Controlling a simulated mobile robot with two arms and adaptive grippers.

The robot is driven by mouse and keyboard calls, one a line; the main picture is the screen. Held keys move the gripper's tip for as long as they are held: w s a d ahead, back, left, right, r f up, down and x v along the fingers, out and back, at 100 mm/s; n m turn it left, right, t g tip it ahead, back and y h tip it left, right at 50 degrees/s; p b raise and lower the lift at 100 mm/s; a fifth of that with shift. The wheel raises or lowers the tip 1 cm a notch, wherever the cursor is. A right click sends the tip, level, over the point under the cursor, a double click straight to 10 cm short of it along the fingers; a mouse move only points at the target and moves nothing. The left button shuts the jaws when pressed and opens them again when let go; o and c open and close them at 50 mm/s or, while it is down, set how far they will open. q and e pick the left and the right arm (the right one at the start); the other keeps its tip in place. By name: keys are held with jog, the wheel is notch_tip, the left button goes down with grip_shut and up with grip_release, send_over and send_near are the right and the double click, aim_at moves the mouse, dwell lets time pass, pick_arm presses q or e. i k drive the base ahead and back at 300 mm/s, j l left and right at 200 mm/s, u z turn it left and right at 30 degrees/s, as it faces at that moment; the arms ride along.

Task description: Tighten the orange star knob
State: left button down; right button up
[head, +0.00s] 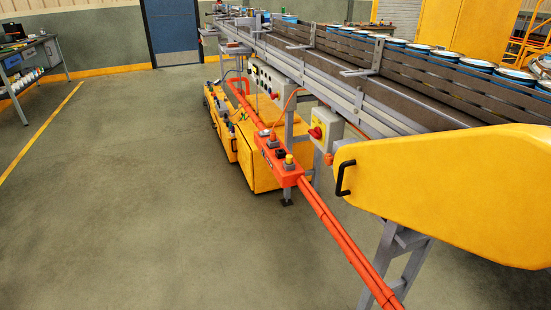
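No star-shaped knob can be made out for certain. A small orange part (328,159) sits at the left edge of the yellow guard (450,190), below a grey switch box; it is too small to tell its shape or how tight it is. The guard has a black handle (344,178) on its left end. Neither of my grippers is in view.
A workbench (35,60) is at far left. The floor at left is clear.

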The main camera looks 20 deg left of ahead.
aim_at(328, 158)
jog(key=u, duration=0.4)
jog(key=i+j+z, duration=0.15)
jog(key=z, duration=0.25)
jog(key=i+j+z, duration=0.1)
jog(key=z, duration=0.35)
jog(key=j+z, duration=0.4)
jog(key=i+j+z, duration=0.1)
jog(key=j+z, duration=0.25)
jog(key=j, duration=0.9)
jog(key=k+j+z, duration=0.1)
jog(key=j+z, duration=0.3)
jog(key=j, duration=0.85)
